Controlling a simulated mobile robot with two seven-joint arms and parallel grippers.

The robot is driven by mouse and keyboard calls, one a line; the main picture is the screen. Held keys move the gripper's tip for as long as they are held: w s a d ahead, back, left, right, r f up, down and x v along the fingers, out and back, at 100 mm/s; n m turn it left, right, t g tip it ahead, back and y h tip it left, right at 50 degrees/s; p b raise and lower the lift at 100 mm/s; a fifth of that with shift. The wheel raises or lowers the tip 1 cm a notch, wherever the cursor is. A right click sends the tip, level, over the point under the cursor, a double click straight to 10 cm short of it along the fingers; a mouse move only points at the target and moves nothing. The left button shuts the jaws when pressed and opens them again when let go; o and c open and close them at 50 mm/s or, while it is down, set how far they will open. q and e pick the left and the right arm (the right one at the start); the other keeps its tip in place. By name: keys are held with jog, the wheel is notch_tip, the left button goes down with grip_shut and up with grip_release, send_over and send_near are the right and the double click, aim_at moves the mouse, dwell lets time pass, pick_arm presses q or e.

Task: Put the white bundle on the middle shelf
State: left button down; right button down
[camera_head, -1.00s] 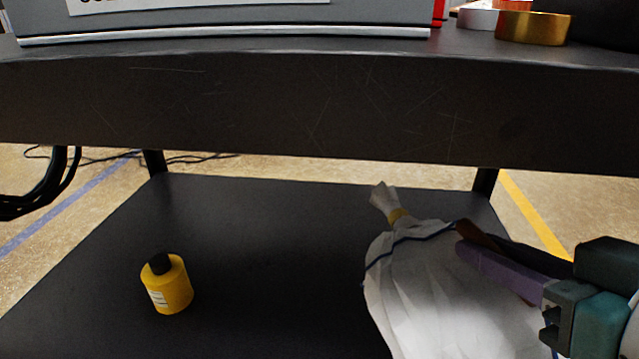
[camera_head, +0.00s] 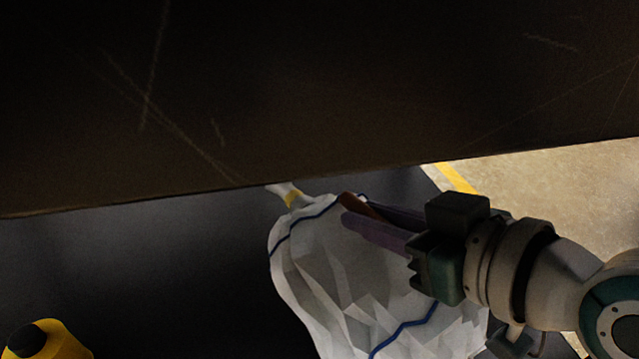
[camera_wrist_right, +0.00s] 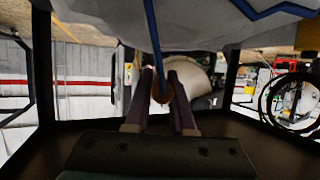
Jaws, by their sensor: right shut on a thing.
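The white bundle (camera_head: 335,265) is a crumpled white bag with blue cord lines and a yellow tie at its neck. In the head view it is right of centre, over the dark shelf (camera_head: 180,260), with its neck end by the edge of the dark panel above. My right gripper (camera_head: 350,210) comes in from the right and is shut on the bundle near its neck. In the right wrist view the purple fingers (camera_wrist_right: 165,95) are close together, with the white cloth (camera_wrist_right: 195,32) above them. Whether the bundle touches the shelf cannot be told. My left gripper is not in view.
A dark scratched panel (camera_head: 300,90) fills the top of the head view, above the shelf. A yellow bottle with a black cap (camera_head: 50,340) stands at the lower left of the shelf. Floor with a yellow line (camera_head: 455,178) shows at the right.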

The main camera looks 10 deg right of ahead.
aim_at(373, 250)
notch_tip(373, 250, down, 4)
jog(key=shift+f+b, duration=0.15)
jog(key=shift+b, duration=1.1)
jog(key=c, duration=0.8)
grip_release()
jog(key=shift+s+d, duration=0.1)
jog(key=shift+o, duration=0.2)
